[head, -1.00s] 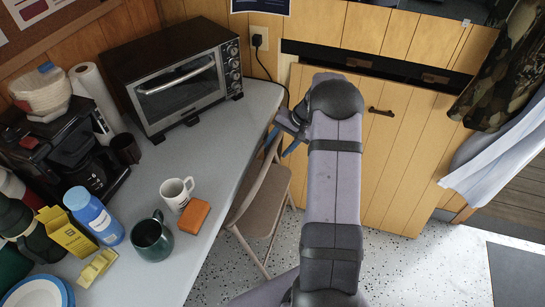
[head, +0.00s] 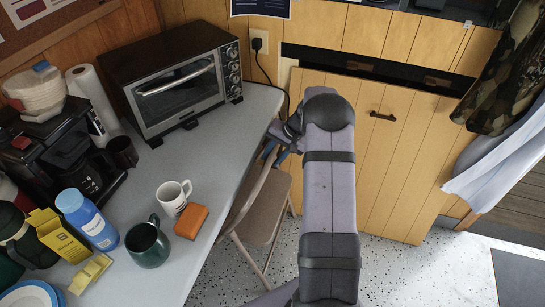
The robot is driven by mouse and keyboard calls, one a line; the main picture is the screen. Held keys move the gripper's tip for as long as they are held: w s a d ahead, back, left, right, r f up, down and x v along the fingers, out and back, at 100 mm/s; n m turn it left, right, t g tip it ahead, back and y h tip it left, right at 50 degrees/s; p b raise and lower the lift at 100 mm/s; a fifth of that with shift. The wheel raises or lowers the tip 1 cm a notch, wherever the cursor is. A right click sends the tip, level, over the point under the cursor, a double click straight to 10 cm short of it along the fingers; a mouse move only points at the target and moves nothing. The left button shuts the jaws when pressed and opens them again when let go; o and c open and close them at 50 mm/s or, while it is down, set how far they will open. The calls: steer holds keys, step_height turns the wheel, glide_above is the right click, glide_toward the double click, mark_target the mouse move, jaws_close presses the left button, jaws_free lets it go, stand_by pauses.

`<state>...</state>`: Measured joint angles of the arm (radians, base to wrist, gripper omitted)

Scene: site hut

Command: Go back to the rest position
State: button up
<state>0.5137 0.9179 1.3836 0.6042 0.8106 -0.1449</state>
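My gripper (head: 271,147) shows only in part, behind and to the left of my raised arm, near the table's right edge above the folding chair. Its blue fingers point down and left, and I cannot make out whether they are apart. I see nothing hanging from it. My arm stands upright in the middle of the view and hides the rest of the gripper.
The grey table (head: 200,160) holds a toaster oven (head: 170,85), a white mug (head: 173,198), an orange block (head: 191,221), a dark green mug (head: 148,244) and a blue bottle (head: 86,219). A folding chair (head: 262,205) stands close to the table. Speckled floor is open at right.

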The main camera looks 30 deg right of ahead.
jaws_close()
stand_by(1.1)
